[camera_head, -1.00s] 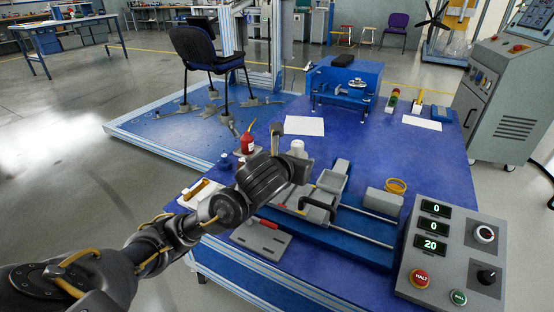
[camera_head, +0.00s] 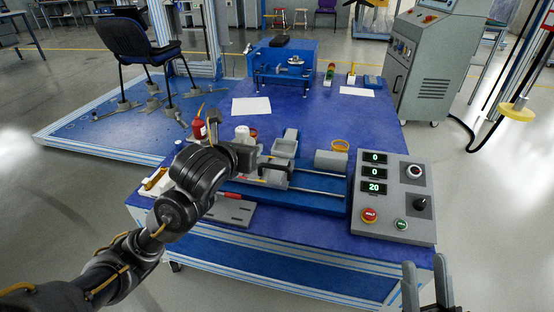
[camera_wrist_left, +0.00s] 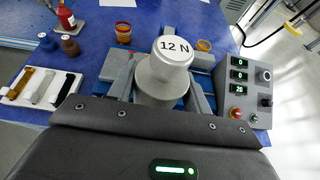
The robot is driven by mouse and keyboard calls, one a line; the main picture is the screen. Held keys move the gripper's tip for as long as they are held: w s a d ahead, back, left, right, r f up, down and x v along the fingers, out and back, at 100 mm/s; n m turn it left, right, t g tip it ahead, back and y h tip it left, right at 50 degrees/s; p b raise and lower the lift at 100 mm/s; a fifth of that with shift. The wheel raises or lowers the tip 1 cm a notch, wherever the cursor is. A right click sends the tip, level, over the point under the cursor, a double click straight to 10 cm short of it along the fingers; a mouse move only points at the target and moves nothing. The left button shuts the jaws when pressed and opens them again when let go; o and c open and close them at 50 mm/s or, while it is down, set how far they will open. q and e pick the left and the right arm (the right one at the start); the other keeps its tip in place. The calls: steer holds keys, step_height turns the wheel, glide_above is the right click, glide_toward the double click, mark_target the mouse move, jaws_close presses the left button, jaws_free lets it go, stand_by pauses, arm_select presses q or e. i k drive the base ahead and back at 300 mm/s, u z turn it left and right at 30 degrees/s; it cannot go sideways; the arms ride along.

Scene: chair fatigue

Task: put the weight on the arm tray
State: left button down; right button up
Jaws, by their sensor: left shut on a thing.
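My left gripper (camera_head: 243,150) is shut on a pale weight (camera_head: 242,132), whose rounded top shows behind the fingers in the head view. In the left wrist view the weight (camera_wrist_left: 168,75) is upright and reads "12 N"; its lower part is hidden by the gripper body. A small grey tray-like part (camera_head: 285,146) lies just right of the gripper, on the blue rail device; I cannot tell for sure whether it is the arm tray. My right gripper (camera_head: 426,288) shows at the bottom edge, fingers apart and empty, in front of the table.
A control box (camera_head: 395,197) with displays and buttons stands at the table's right front. A red bottle (camera_head: 198,130) stands left of the gripper. The table middle is mostly clear.

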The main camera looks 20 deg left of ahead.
mark_target(285, 149)
steer(key=k, duration=0.2)
steer(key=z, duration=0.95)
steer(key=i, duration=0.5)
steer(key=u, duration=0.35)
